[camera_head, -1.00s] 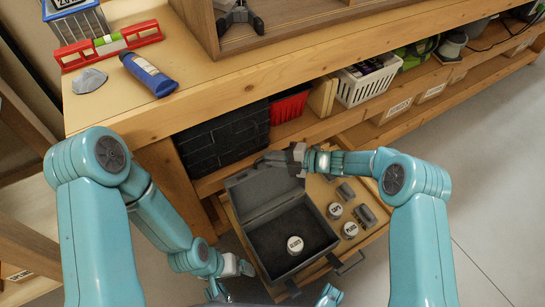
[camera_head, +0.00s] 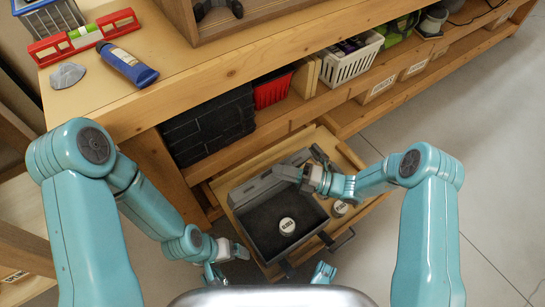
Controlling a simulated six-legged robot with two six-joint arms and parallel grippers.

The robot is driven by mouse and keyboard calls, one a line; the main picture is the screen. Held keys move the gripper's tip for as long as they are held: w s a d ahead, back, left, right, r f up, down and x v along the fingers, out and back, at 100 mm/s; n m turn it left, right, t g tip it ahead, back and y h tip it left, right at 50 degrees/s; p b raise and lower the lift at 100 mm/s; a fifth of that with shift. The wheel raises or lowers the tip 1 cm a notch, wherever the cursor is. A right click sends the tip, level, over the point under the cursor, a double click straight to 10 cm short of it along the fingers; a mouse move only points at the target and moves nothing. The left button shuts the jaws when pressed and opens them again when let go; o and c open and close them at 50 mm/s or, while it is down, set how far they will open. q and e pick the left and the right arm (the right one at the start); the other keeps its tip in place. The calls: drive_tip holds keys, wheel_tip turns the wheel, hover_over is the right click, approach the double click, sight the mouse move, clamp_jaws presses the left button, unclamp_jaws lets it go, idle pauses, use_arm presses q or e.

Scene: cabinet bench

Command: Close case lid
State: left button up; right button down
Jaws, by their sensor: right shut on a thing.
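The dark grey case (camera_head: 262,238) lies in a pulled-out wooden drawer, with a round white-topped piece (camera_head: 287,226) inside. Its lid (camera_head: 255,190) stands open along the far side, and the case's inside is in plain view. My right gripper (camera_head: 288,173) is shut on the lid near its far right part; its fingertips are small and partly hidden. My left gripper (camera_head: 238,251) is at the case's near left corner, and I cannot tell whether its fingers are open or touch the case.
The drawer (camera_head: 350,155) also holds other white-topped pieces (camera_head: 340,207), partly covered by my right arm. The bench (camera_head: 200,80) overhangs behind. Floor at right is clear.

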drive_tip(key=shift+s+d+f, duration=0.4)
drive_tip(key=shift+s+d, duration=0.15)
drive_tip(key=shift+s, duration=0.2)
drive_tip(key=shift+s+d+f, duration=0.35)
drive_tip(key=shift+s+d, duration=0.15)
drive_tip(key=shift+s, duration=0.25)
drive_tip(key=c, duration=1.5)
unclamp_jaws()
drive_tip(key=shift+f, duration=0.1)
drive_tip(key=shift+o, duration=0.2)
